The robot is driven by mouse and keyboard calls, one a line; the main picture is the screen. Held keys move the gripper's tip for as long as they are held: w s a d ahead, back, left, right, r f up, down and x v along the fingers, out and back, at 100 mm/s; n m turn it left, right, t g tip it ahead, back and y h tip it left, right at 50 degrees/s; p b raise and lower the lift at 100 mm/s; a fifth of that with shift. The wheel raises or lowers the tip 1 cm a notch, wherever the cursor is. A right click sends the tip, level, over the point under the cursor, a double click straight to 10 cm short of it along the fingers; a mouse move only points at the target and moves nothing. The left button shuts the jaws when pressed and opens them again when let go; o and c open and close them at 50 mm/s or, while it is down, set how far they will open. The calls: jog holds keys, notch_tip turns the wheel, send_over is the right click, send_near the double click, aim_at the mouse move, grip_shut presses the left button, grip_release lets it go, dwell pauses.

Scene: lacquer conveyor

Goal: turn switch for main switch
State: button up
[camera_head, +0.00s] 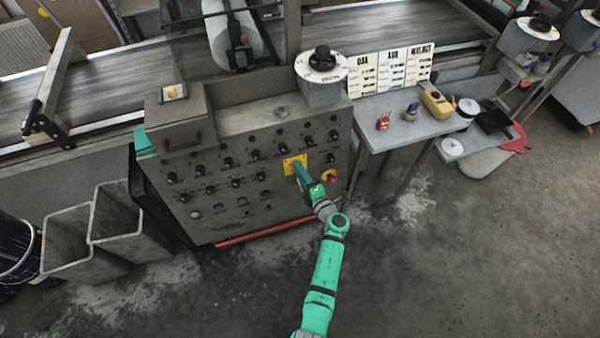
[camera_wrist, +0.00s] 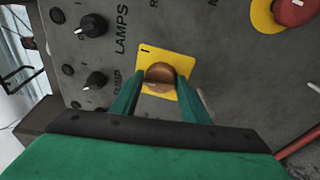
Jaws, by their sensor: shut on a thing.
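The main switch is a round brown knob (camera_wrist: 160,78) on a square yellow plate (camera_wrist: 148,55) in the wrist view. In the head view the yellow plate (camera_head: 291,161) is on the front of the grey control panel (camera_head: 225,205), right of its middle. My gripper (camera_wrist: 158,84) has its two green fingers on either side of the knob and is shut on it. In the head view my gripper (camera_head: 301,172) reaches the plate from below. It hides part of the plate and the knob there. A mark "I" shows at the plate's upper left in the wrist view.
A red emergency button (camera_wrist: 296,10) on a yellow ring is near, also in the head view (camera_head: 330,176). Several black knobs (camera_wrist: 95,80) are beside the plate. A side table (camera_head: 400,131) with small items stands right of the panel. Grey bins (camera_head: 113,222) stand at left.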

jog(key=shift+s+n+g+h, duration=0.15)
jog(key=shift+n+g, duration=0.25)
jog(key=shift+n, duration=1.5)
jog(key=shift+w+n+g+h, duration=0.15)
jog(key=shift+n+g, duration=0.25)
jog(key=shift+n, duration=1.5)
jog(key=shift+s+d+f, duration=0.1)
jog(key=o, duration=0.7)
jog(key=shift+r+n, duration=0.2)
jog(key=shift+n, duration=0.1)
jog(key=v, duration=1)
jog(key=shift+s+r, duration=0.1)
jog(key=shift+s, duration=0.15)
